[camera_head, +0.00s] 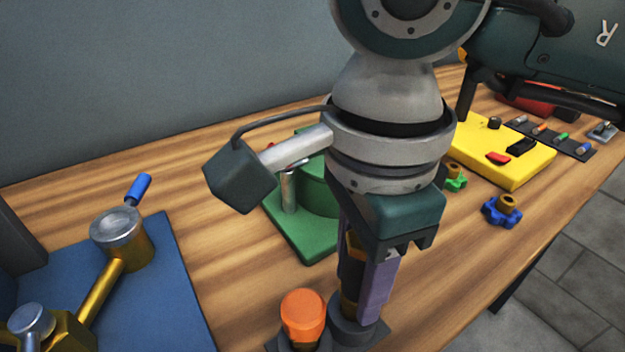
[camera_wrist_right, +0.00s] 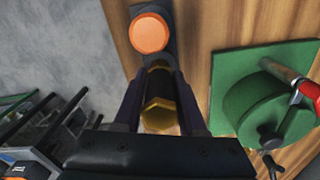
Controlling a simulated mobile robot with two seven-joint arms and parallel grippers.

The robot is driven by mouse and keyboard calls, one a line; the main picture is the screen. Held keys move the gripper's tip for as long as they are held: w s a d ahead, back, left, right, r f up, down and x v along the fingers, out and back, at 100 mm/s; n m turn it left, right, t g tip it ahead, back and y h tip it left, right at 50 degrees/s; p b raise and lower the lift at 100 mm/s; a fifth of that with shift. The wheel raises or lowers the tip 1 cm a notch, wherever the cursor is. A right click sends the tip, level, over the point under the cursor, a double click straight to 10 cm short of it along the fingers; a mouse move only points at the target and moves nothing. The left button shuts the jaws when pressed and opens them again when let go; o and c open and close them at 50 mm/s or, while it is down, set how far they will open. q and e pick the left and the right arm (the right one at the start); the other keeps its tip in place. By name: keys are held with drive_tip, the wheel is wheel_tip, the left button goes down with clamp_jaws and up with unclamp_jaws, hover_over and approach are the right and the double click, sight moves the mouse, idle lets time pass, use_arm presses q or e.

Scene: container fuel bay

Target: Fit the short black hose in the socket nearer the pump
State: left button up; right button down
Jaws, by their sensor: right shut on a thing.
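My right gripper (camera_head: 362,298) points straight down and is shut on the short black hose (camera_head: 350,285), which has a brass-coloured collar. In the right wrist view the hose (camera_wrist_right: 157,80) stands between the two purple fingers, with its brass hex end (camera_wrist_right: 160,115) towards the camera. Its lower end meets a dark grey round socket (camera_head: 352,334); I cannot tell how deep it sits. An orange-topped piece (camera_head: 303,314) stands in the other socket of the same dark base. A green drum-like unit (camera_head: 318,190), apparently the pump, is behind my gripper. My left gripper is out of view.
A blue mat (camera_head: 180,290) with a brass fitting (camera_head: 118,245) lies at left. A yellow block (camera_head: 505,160) with small parts, a blue knob (camera_head: 502,211) and a green knob (camera_head: 455,180) lie at right. Bare wood lies right of the socket base, up to the table edge.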

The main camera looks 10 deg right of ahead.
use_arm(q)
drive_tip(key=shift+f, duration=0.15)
use_arm(e)
drive_tip(key=shift+c, duration=2)
unclamp_jaws()
use_arm(q)
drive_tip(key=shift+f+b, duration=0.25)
drive_tip(key=shift+b, duration=0.15)
use_arm(e)
wheel_tip(320, 180, up, 10)
